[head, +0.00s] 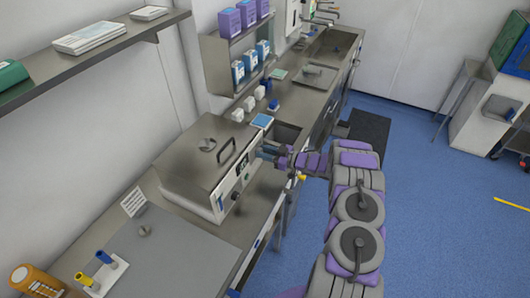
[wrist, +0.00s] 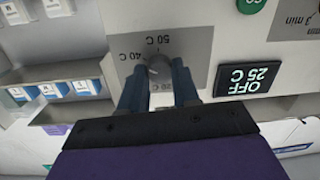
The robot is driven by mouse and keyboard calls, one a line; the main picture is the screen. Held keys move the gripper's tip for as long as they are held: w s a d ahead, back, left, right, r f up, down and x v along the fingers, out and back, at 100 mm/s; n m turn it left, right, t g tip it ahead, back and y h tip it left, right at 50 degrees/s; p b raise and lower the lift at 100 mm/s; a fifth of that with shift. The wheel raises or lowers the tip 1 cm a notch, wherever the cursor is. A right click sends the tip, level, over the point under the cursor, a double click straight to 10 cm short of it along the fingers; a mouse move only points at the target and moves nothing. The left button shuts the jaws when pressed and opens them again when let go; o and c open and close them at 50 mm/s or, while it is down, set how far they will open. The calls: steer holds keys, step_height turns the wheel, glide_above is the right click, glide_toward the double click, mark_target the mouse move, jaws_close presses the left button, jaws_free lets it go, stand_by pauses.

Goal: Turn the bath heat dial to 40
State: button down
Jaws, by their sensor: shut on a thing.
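The water bath (head: 195,160) is a steel box with a lid and handle on the counter, its white control panel (head: 228,196) facing the aisle. I cannot tell where the dial points. My gripper (wrist: 157,84) has its two fingers closed on either side of the dial. The display (wrist: 249,80) reads OFF 25 C. In the head view my gripper (head: 266,151) reaches the panel and the dial is hidden.
A shelf rack (head: 236,60) with boxes stands behind. A yellow-and-blue tube stand (head: 102,272) is at the near left. Blue floor (head: 430,220) is open at right.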

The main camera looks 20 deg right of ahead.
steer(key=shift+s+f, duration=0.1)
steer(key=shift+f, duration=0.15)
stand_by(0.3)
steer(key=c, duration=1.1)
jaws_free()
steer(key=shift+d, duration=0.1)
steer(key=shift+o, duration=1.4)
steer(key=shift+r, duration=0.15)
steer(key=v, duration=1.7)
steer(key=shift+d, duration=0.3)
